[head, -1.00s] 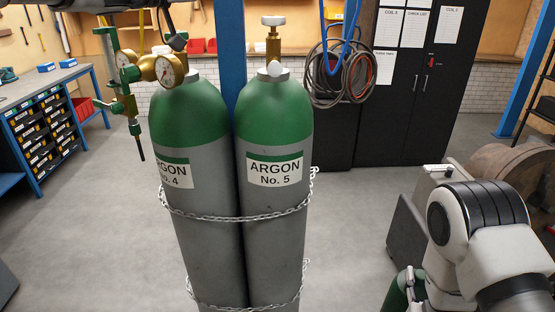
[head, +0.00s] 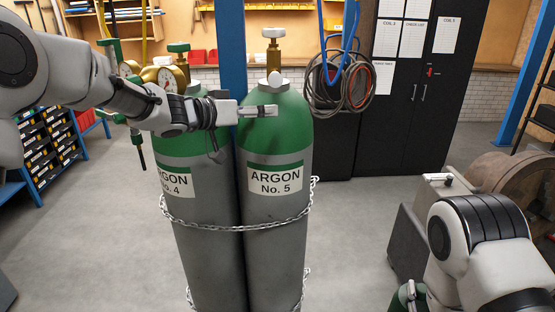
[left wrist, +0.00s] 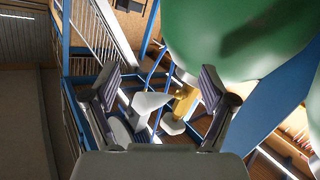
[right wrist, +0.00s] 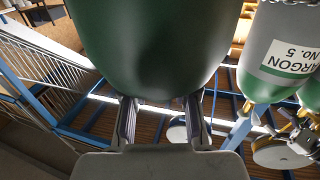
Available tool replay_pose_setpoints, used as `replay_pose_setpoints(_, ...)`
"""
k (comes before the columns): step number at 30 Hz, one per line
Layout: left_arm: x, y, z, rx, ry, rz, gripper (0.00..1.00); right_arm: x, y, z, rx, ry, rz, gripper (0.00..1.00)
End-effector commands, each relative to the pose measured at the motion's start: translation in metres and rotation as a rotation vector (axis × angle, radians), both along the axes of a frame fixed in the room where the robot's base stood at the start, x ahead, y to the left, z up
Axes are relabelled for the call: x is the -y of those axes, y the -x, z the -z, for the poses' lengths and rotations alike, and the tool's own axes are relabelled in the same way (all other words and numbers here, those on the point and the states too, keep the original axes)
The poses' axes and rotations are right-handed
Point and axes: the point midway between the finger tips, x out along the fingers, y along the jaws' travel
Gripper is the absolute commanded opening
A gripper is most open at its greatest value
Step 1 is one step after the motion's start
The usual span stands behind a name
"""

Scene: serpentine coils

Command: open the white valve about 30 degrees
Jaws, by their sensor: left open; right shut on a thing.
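The white valve (head: 273,33) is a white handwheel on a brass stem on top of the ARGON No. 5 cylinder (head: 275,135). In the left wrist view a white handwheel (left wrist: 172,127) and brass stem show beyond and between the fingers. My left gripper (head: 262,110) is in front of the cylinder's green shoulder, below the valve, apart from the handwheel. It is open and empty. My right gripper (right wrist: 160,105) is shut at a green cylinder (right wrist: 155,50), which hides the exact contact.
The No. 4 cylinder (head: 190,220) stands close on the left with brass gauges (head: 165,78), partly behind my left arm. A chain (head: 240,228) binds both cylinders. A blue post (head: 231,50) and hanging hoses (head: 335,80) are behind. The floor in front is clear.

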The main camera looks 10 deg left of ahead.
Motion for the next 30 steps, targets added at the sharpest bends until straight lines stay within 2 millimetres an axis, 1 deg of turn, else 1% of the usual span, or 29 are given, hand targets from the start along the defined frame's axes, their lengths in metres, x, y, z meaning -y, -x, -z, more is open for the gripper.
replay_pose_setpoints(1, 0.002, 0.000, 0.013, -0.018, 0.003, -0.004, 0.84, 0.000, 0.000, -0.001, 0.002, 0.000, 0.000, 0.00)
replay_pose_setpoints(9, 0.007, 0.004, 0.075, -0.100, 0.010, -0.035, 0.84, 0.000, 0.000, -0.001, 0.002, 0.000, 0.000, 0.00)
replay_pose_setpoints(12, 0.008, 0.007, 0.094, -0.128, 0.010, -0.046, 0.84, 0.000, 0.000, -0.001, 0.002, 0.000, 0.000, 0.00)
replay_pose_setpoints(15, 0.008, 0.009, 0.109, -0.147, 0.010, -0.055, 0.84, 0.000, 0.000, -0.001, 0.002, 0.000, 0.000, 0.00)
replay_pose_setpoints(19, 0.009, 0.010, 0.117, -0.157, 0.009, -0.061, 0.84, 0.000, 0.000, -0.001, 0.002, 0.000, 0.000, 0.00)
replay_pose_setpoints(28, 0.009, 0.011, 0.119, -0.160, 0.008, -0.062, 0.84, 0.000, 0.000, -0.001, 0.002, 0.000, 0.000, 0.00)
replay_pose_setpoints(30, 0.009, 0.011, 0.123, -0.165, 0.009, -0.061, 0.84, 0.000, 0.000, 0.001, 0.002, 0.000, 0.000, 0.00)
